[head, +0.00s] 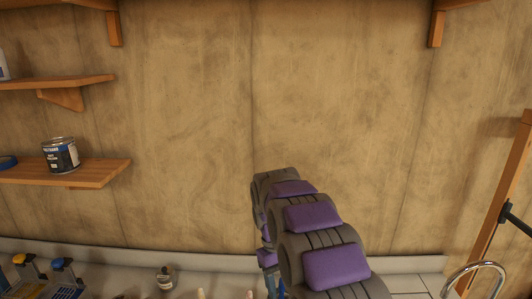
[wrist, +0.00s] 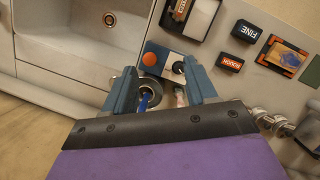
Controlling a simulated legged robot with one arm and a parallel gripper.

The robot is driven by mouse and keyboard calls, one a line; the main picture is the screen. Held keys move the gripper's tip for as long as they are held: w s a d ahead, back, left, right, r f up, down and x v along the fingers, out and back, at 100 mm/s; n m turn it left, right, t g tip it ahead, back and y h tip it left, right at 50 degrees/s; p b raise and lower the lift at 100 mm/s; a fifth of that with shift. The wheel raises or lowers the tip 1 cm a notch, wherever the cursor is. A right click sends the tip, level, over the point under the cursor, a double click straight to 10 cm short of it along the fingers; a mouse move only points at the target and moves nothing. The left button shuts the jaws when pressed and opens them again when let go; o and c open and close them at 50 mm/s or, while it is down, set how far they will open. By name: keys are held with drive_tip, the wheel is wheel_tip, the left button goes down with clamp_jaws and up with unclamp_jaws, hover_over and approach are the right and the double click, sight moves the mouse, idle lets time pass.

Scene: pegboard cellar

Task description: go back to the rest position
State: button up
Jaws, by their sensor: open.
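In the wrist view my gripper (wrist: 159,68) is open, its two blue fingers spread wide above the counter. Nothing is held between the fingers. Below and between them are a small blue-and-white block with an orange round top (wrist: 150,59) and a round dark container with something blue in it (wrist: 150,95), partly hidden by the left finger. In the head view my purple and grey arm reaches forward over the counter, and its far end is mostly hidden behind the arm links.
A sink (wrist: 75,38) lies at the wrist view's upper left. Blocks labelled FINE (wrist: 246,31) and ROUGH (wrist: 230,63) lie to the right. In the head view, a paint can (head: 61,155) stands on a wooden shelf (head: 100,170), and a tap (head: 478,270) is at the lower right.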

drive_tip(key=s+d+m+y+b, duration=0.1)
drive_tip(key=s+d+m+b, duration=0.4)
drive_tip(key=s, duration=1.3)
drive_tip(key=s+d+f+b, duration=0.2)
drive_tip(key=s+f, duration=0.2)
drive_tip(key=s, duration=0.5)
drive_tip(key=s+d+f+t+b, duration=0.1)
drive_tip(key=s+d+f+b, duration=0.2)
drive_tip(key=s, duration=0.6)
drive_tip(key=shift+s+f+m+y, duration=0.15)
drive_tip(key=shift+f+m+y, duration=0.15)
drive_tip(key=shift+f+y, duration=0.15)
